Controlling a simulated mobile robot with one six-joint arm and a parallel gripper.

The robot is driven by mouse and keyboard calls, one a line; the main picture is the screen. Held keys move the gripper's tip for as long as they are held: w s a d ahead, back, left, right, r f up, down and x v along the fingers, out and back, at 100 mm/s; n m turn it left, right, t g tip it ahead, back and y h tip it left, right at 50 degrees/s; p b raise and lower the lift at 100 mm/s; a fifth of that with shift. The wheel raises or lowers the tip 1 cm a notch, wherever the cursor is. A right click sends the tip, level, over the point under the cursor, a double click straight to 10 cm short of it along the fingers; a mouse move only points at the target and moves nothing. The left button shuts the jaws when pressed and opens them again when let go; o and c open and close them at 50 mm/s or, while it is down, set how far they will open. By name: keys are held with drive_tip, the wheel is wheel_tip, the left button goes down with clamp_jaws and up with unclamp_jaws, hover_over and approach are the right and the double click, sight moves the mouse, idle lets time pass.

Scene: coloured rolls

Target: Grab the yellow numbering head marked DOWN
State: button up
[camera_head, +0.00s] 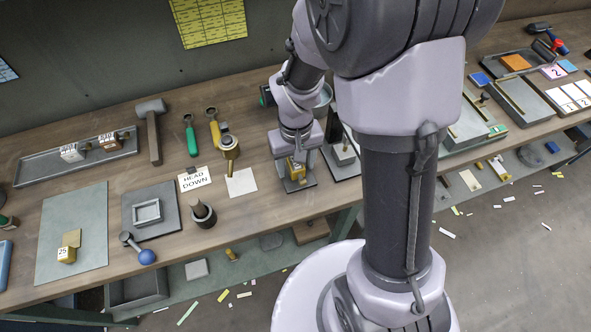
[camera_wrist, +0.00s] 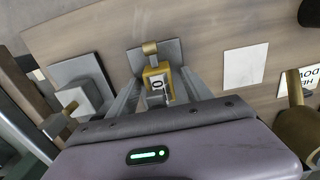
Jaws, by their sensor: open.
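A yellow numbering head (camera_head: 298,170) sits on a small dark plate near the middle of the bench. In the wrist view this head (camera_wrist: 151,71) shows a white number wheel and a tan knob; no DOWN mark is readable on it. My gripper (camera_head: 296,160) is right over it, open, with one finger on each side in the wrist view (camera_wrist: 162,92). I cannot tell whether the fingers touch it. A white card reading HEAD DOWN (camera_head: 194,179) lies to the left. A second yellow head (camera_head: 66,254), marked 25, stands on a grey-green mat (camera_head: 88,215) at the far left.
A brass-coloured tool (camera_head: 229,150) and a blank white card (camera_head: 241,183) lie left of my gripper. A dark pot (camera_head: 203,214), a blue-knobbed lever (camera_head: 146,257) and a hammer (camera_head: 152,125) are farther left. A grey block on a plate (camera_wrist: 78,98) is close on the other side.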

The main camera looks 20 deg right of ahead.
drive_tip(key=shift+r, duration=0.1)
drive_tip(key=shift+c, duration=0.2)
clamp_jaws()
drive_tip(key=shift+r, duration=0.1)
